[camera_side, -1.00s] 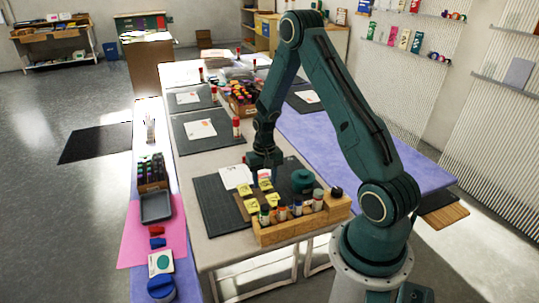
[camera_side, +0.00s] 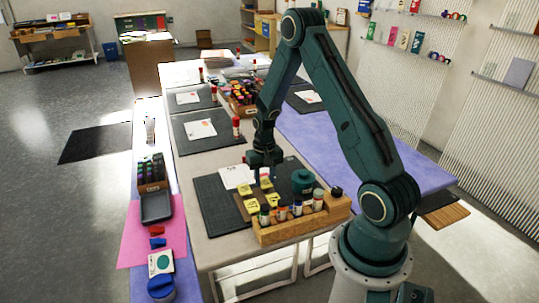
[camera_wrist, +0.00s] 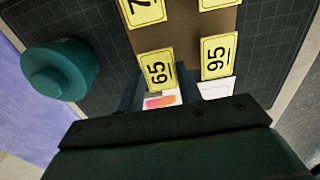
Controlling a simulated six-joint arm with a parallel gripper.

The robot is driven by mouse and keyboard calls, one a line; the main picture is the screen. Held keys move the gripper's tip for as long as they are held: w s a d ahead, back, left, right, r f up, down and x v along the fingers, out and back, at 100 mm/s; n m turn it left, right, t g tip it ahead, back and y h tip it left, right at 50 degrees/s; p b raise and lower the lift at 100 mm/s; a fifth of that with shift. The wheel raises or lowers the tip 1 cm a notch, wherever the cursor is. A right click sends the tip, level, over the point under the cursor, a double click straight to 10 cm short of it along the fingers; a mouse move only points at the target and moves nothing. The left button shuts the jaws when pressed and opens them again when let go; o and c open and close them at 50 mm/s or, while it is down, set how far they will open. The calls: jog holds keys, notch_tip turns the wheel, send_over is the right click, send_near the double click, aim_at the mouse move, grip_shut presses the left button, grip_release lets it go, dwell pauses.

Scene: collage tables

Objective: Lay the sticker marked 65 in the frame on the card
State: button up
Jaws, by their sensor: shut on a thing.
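The yellow sticker marked 65 (camera_wrist: 156,70) is in the wrist view, right at the tips of my gripper (camera_wrist: 157,92); my gripper is shut on it. The gap between it and the brown board (camera_wrist: 187,57) cannot be judged. The sticker marked 95 (camera_wrist: 216,57) lies beside it on the board. A white card (camera_side: 237,177) lies on the dark mat in the side view, left of my gripper (camera_side: 265,164). In the wrist view a white piece with a pink and orange patch (camera_wrist: 161,101) shows behind the sticker, mostly hidden by my gripper. The frame cannot be made out.
A teal round pot (camera_side: 303,181) stands on the dark mat (camera_side: 213,205) close to my gripper's right. A wooden rack of bottles (camera_side: 300,224) stands at the near edge. Other yellow stickers (camera_side: 250,204) lie on the board. More mats with cards lie farther along the table.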

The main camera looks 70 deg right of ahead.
aim_at(264, 182)
jog(key=shift+r, duration=2.2)
jog(key=shift+w, duration=0.1)
jog(key=w+n, duration=0.1)
jog(key=w+d+n, duration=0.1)
jog(key=n, duration=0.1)
jog(key=shift+w+f+n, duration=0.15)
jog(key=shift+w+n, duration=0.15)
jog(key=shift+w, duration=0.05)
jog(key=w+n, duration=0.2)
jog(key=n, duration=0.1)
jog(key=w+d+n, duration=0.1)
jog(key=w+n, duration=0.2)
jog(key=w+d+n, duration=0.1)
jog(key=w+n, duration=0.1)
jog(key=n, duration=0.2)
jog(key=shift+w+f, duration=0.15)
jog(key=shift+f, duration=0.15)
jog(key=w+n, duration=0.1)
jog(key=n, duration=0.1)
jog(key=w+n, duration=0.2)
jog(key=shift+d+f, duration=0.1)
jog(key=shift+d, duration=0.1)
jog(key=shift+f, duration=0.2)
